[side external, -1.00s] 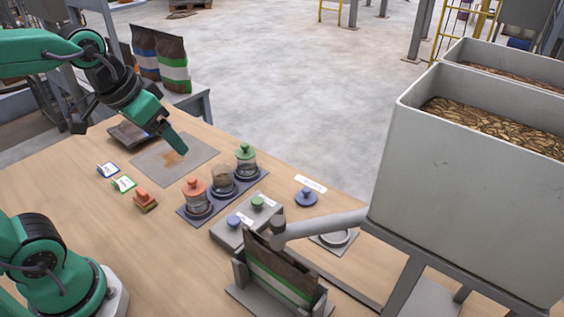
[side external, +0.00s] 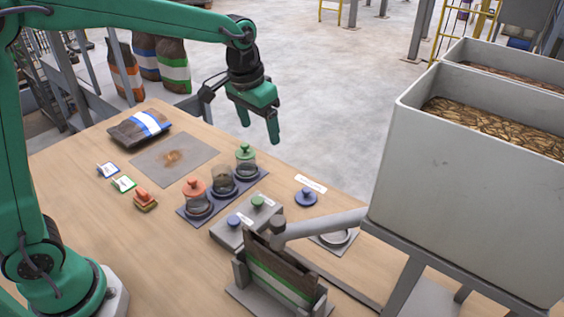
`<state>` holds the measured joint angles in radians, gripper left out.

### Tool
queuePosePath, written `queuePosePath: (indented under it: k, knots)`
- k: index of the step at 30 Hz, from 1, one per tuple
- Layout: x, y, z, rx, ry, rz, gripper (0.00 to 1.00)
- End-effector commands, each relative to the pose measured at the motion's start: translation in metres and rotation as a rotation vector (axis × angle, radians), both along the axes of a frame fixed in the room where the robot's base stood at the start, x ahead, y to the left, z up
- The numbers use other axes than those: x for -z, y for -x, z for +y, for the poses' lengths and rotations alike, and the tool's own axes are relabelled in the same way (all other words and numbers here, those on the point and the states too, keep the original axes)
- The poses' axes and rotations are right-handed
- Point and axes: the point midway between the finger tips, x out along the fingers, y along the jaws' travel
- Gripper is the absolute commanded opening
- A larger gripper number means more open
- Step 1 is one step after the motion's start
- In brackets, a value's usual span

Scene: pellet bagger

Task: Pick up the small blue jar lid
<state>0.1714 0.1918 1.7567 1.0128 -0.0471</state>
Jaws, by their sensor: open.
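The small blue jar lid (side external: 306,197) lies on the table to the right of the jars, with its round knob up, beside a white label. My gripper (side external: 259,124) is open and empty, fingers pointing down. It is high up, above and to the left of the lid in the picture, clear of everything. A glass jar without a lid (side external: 222,180) stands between a jar with an orange-red lid (side external: 196,197) and a jar with a green lid (side external: 245,162).
A grey block (side external: 226,236) with a blue and a green knob stands in front of the lid. A grey spout (side external: 320,226) from the large hopper (side external: 460,170) reaches over a bag in a holder (side external: 275,280). A filled bag (side external: 139,127) lies at the back left.

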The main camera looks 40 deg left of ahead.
Motion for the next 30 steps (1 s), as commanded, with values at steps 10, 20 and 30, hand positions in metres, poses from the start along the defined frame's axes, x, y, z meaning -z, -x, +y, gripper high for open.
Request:
queuePosePath:
  k: [10,20,30]
  knots:
    - [0.058,-0.053,-0.034,0.036,-0.015,0.088,0.76]
    - [0.117,-0.086,-0.065,0.064,-0.032,0.157,0.76]
    - [0.137,-0.094,-0.073,0.072,-0.037,0.177,0.76]
